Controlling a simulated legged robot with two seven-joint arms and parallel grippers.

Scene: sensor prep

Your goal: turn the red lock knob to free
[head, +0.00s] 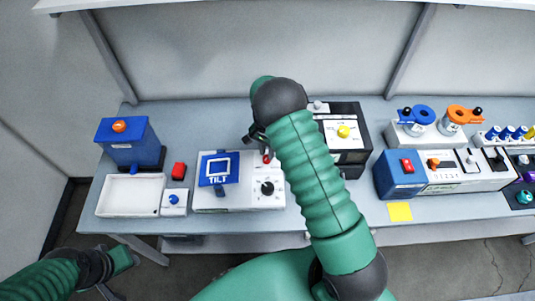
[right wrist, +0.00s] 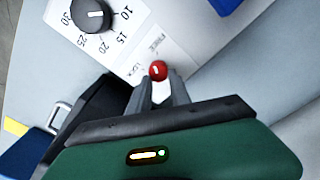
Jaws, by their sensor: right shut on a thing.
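The red lock knob (right wrist: 157,71) is a small round knob with a white mark, on the white panel (right wrist: 125,47) of the tilt device. FREE and LOCK labels are printed beside it, partly hidden by my fingers. In the right wrist view my right gripper (right wrist: 158,78) is shut on the knob, one finger on each side. In the head view the knob (head: 267,156) shows just below the right gripper (head: 261,143), partly hidden by it. My left gripper (head: 121,266) is low at the left, in front of the table and away from the device; its jaw state is unclear.
A black dial (head: 267,188) with numbers and a blue TILT frame (head: 218,169) share the device. A black device (head: 350,119) stands behind my right arm.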

